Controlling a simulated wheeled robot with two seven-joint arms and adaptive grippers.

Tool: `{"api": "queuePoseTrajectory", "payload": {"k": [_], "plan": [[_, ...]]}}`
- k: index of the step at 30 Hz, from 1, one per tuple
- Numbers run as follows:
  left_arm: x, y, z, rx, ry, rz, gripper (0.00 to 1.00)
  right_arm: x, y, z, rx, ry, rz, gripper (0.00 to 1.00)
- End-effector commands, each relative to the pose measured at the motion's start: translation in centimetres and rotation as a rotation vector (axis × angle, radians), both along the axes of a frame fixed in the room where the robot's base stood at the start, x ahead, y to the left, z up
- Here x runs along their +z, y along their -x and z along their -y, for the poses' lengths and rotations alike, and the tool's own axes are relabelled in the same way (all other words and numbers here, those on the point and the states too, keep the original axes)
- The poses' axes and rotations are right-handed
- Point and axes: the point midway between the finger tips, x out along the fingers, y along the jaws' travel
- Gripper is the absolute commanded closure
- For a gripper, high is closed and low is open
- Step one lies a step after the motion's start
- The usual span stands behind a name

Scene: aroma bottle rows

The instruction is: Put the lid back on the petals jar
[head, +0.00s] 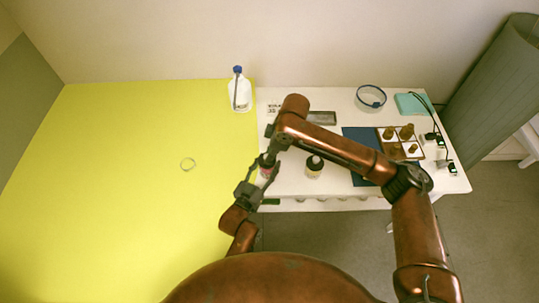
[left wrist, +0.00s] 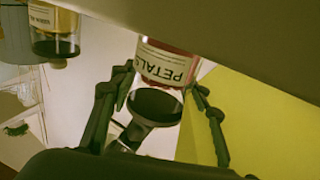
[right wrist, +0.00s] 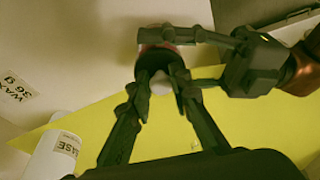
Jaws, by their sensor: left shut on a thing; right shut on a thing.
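The petals jar (head: 266,173) stands near the left edge of the white table, with pink contents. My left gripper (head: 257,180) is shut around it from the near side. In the left wrist view the PETALS label (left wrist: 165,66) shows between the two fingers. My right gripper (head: 268,155) comes down over the jar's top. In the right wrist view its fingertips are shut on a dark lid (right wrist: 150,60) with a pale part below it, at the jar's mouth. The fingers hide the contact, so I cannot tell whether the lid is seated.
A black-capped bottle (head: 314,168) stands close to the right of the jar.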

Motion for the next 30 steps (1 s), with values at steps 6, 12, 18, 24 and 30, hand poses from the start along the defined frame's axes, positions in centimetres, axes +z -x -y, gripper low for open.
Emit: {"api": "queuePoseTrajectory", "payload": {"k": [6,12,18,24,30], "plan": [[0.0,0.0,0.0,0.0,0.0,0.001,1.0,-0.3,0.0,0.0,0.0,0.001,-0.002,1.0],[0.0,0.0,0.0,0.0,0.0,0.0,1.0,-0.6,0.0,0.0,0.0,0.003,-0.004,1.0],[0.0,0.0,0.0,0.0,0.0,0.0,1.0,-0.9,0.0,0.1,-0.001,0.003,-0.005,1.0],[0.0,0.0,0.0,0.0,0.0,0.0,1.0,-1.2,0.0,0.1,-0.001,0.005,-0.007,1.0],[0.0,0.0,0.0,-0.001,0.0,0.001,1.0,-1.5,0.1,0.2,-0.003,0.007,-0.009,0.75]]}}
